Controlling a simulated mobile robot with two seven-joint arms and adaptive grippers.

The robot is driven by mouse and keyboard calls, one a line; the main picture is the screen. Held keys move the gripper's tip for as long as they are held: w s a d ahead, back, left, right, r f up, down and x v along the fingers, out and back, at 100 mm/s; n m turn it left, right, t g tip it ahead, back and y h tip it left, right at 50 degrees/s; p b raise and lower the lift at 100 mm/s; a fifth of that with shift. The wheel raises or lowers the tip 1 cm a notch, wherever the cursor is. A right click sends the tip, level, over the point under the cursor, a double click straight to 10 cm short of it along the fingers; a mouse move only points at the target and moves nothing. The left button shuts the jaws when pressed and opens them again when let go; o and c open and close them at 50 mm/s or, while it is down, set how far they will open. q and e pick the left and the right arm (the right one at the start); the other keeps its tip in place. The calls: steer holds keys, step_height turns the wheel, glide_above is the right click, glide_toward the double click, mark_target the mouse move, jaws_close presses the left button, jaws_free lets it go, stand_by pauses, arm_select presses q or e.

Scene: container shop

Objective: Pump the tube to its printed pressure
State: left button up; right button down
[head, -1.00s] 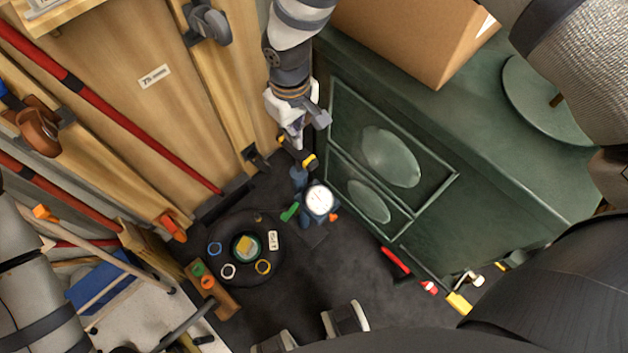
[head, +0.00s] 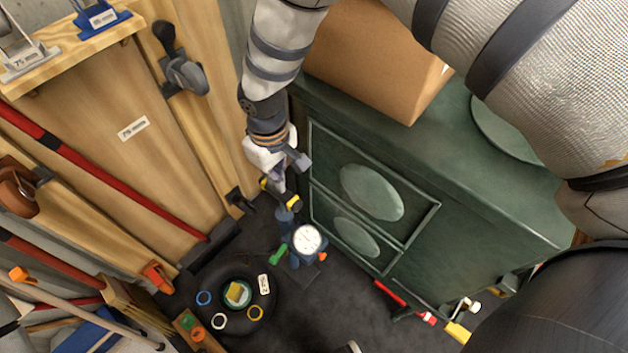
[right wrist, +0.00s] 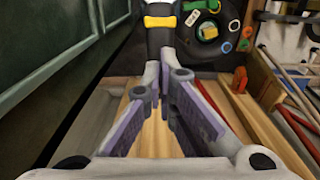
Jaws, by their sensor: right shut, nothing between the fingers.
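The pump (head: 285,216) stands upright on the dark floor with a round white gauge (head: 307,240) on it; the needle is too small to read. Its top handle has yellow bands (head: 293,203). The black tube (head: 217,275) lies flat left of the pump, with a small white label (head: 263,284) whose print I cannot read. My right gripper (head: 281,174) is over the handle, shut and empty. In the right wrist view the fingers (right wrist: 165,85) lie just short of a black and yellow handle grip (right wrist: 160,22); contact is unclear. My left gripper is out of view.
A green cabinet (head: 460,190) with a cardboard box (head: 370,60) on top stands close on the right. Wooden panels with red bars (head: 110,165) stand on the left. A red-handled tool (head: 390,292) lies by the cabinet's foot. Dark floor (head: 320,310) in front of the pump is clear.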

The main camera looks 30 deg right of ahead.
stand_by(0.3)
steer(key=shift+f+b, duration=1.25)
steer(key=shift+f, duration=1.8)
step_height(320, 180, up, 7)
steer(key=p, duration=0.3)
steer(key=shift+f, duration=0.15)
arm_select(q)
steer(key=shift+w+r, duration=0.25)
arm_select(e)
steer(key=shift+f, duration=0.25)
